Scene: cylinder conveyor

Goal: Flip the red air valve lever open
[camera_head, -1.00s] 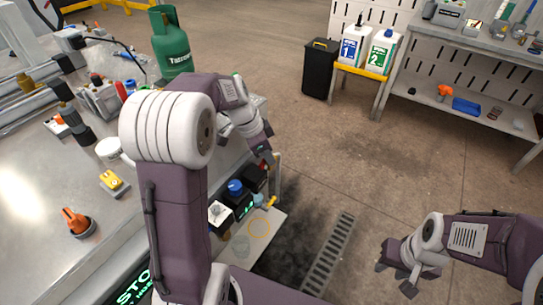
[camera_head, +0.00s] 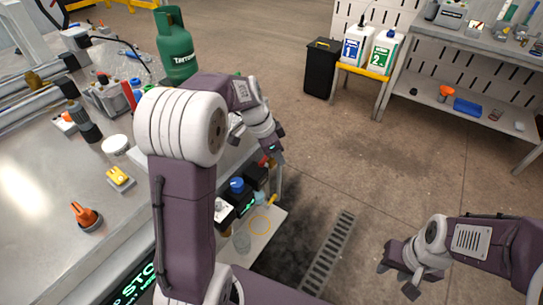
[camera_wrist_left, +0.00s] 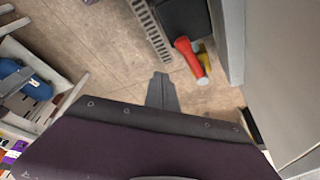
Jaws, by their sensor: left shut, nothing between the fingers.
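The red valve lever (camera_wrist_left: 186,50) shows in the left wrist view, with a pale end and a yellow part (camera_wrist_left: 205,58) beside it. It lies beyond and right of my left gripper's tips, apart from them in the picture. My left gripper (camera_wrist_left: 161,78) is shut and empty. In the head view my left gripper (camera_head: 277,154) hangs beside the bench end, and only a small red bit (camera_head: 264,161) shows next to it; the arm hides much of this area. My right gripper (camera_head: 397,280) is open and empty over the floor at right.
Open floor lies right, around a drain grate (camera_head: 328,256).

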